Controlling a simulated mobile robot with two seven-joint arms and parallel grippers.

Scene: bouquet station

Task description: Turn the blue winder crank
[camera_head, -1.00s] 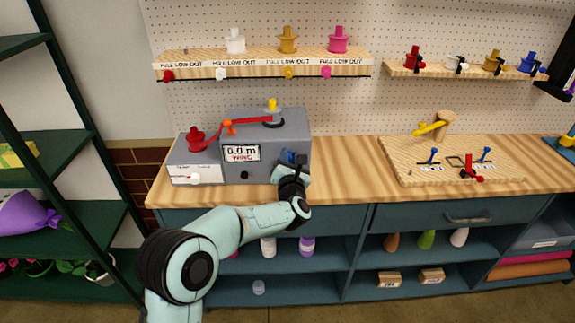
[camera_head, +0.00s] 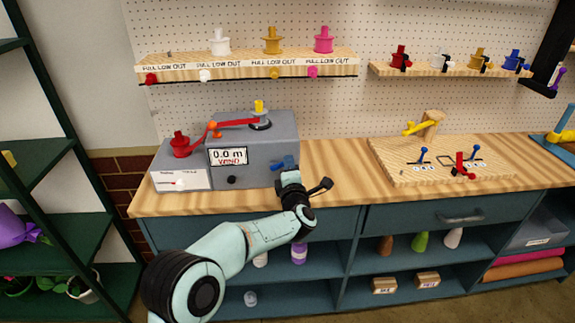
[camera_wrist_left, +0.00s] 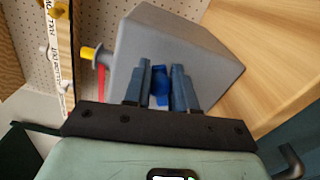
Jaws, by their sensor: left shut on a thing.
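The grey winder box (camera_head: 262,140) stands on the wooden counter, its display reading 0.0 m. The blue winder crank (camera_head: 285,163) sticks out from the box's front at its right side. My left gripper (camera_head: 287,170) is at the crank, in front of the box. In the left wrist view the blue crank (camera_wrist_left: 160,86) lies between the two fingers of my left gripper (camera_wrist_left: 161,88), which are shut on it. Part of the crank is hidden by the fingers. My right gripper is out of view.
A red spool (camera_head: 181,146) sits left of the box, with an orange-red arm (camera_head: 238,124) over the top. A wooden lever board (camera_head: 400,165) lies to the right. A spool shelf (camera_head: 245,66) hangs above. Counter between box and board is clear.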

